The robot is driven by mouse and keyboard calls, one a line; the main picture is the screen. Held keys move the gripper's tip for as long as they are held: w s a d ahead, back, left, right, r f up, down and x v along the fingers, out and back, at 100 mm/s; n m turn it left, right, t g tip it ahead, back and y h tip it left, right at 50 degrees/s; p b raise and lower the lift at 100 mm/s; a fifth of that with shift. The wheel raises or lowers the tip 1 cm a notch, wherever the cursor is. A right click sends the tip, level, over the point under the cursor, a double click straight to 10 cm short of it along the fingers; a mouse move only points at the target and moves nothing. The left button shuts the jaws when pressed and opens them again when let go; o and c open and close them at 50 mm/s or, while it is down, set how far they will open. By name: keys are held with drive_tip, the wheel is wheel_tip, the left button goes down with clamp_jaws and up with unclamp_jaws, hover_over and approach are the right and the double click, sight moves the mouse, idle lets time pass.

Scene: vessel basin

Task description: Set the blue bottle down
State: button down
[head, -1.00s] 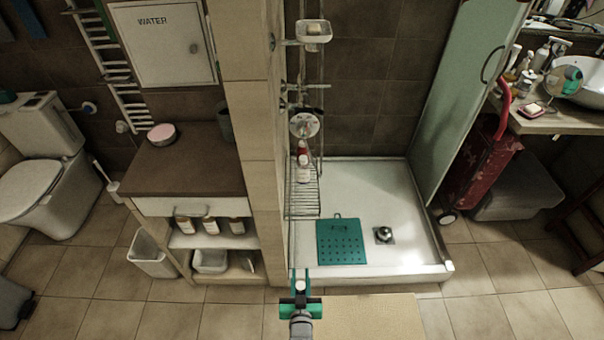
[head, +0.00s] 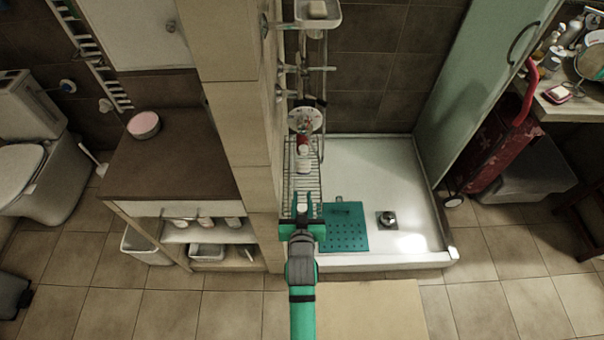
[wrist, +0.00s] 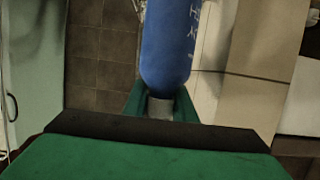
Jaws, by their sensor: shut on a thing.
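The blue bottle (wrist: 168,45) fills the top middle of the wrist view, with white lettering on its side. My gripper (wrist: 159,105) is shut on its narrow grey neck or cap end. In the head view my gripper (head: 302,204) is at the near end of the wire shelf (head: 303,185), with a small pale part between its fingers. The bottle's blue body is hidden there, and I cannot tell whether it touches anything.
A white bottle with a red top (head: 303,157) stands farther back on the wire shelf. A tiled pillar (head: 240,130) is close on the left. The shower tray (head: 375,170) with a teal mat (head: 345,228) is on the right.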

wheel_tip(320, 180, up, 7)
drive_tip(key=w+d+f, duration=0.1)
drive_tip(key=w+f, duration=1.1)
drive_tip(key=w, duration=0.2)
drive_tip(key=shift+f+h, duration=0.3)
drive_tip(key=shift+d+f, duration=0.1)
drive_tip(key=c, duration=1.5)
unclamp_jaws()
drive_tip(key=shift+o, duration=0.2)
